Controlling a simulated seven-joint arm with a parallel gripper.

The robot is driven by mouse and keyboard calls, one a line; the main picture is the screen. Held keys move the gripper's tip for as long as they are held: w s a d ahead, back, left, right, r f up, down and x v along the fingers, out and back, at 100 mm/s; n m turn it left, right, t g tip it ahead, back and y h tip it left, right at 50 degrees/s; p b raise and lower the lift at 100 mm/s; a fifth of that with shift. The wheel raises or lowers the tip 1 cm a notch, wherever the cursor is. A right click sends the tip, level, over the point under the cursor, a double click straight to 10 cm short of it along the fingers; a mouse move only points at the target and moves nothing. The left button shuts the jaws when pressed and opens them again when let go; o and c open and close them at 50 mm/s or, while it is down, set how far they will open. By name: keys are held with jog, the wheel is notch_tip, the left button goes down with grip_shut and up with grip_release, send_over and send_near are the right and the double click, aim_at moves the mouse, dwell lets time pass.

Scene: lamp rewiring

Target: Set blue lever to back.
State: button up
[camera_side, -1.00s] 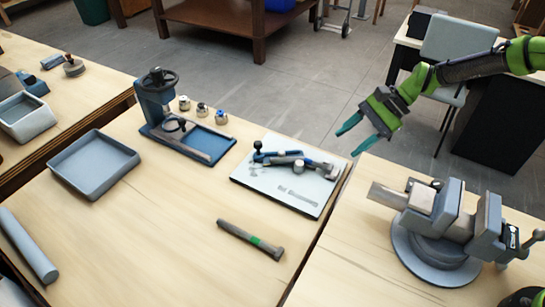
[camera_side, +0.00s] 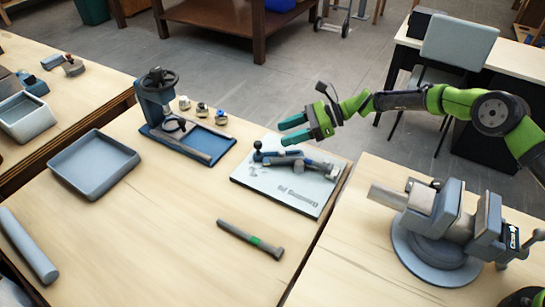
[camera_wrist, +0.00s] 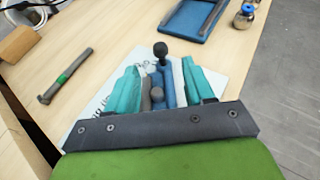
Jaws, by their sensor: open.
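The blue lever (camera_side: 275,156) with a round black knob lies low along a fixture on a white plate (camera_side: 245,178). In the side view its knob end points left. My gripper (camera_side: 285,130) is open, just above and behind the lever, with its teal fingers pointing left. In the wrist view the lever (camera_wrist: 167,88) and its black knob (camera_wrist: 160,50) show between the two spread teal fingers of my gripper (camera_wrist: 160,72). I cannot tell whether either finger touches the lever. Part of the fixture is hidden by the gripper body in that view.
A blue-based press (camera_side: 158,100) stands left of the plate, with several small jars beside it. A hammer-like tool (camera_side: 250,239) lies in front. A grey tray (camera_side: 93,165) is at the left. A large vise (camera_side: 440,230) stands on the right bench.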

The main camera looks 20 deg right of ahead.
send_over(264, 155)
notch_tip(264, 155, down, 3)
jog(key=shift+r, duration=0.1)
jog(key=shift+c, duration=0.2)
grip_shut()
dwell(0.3)
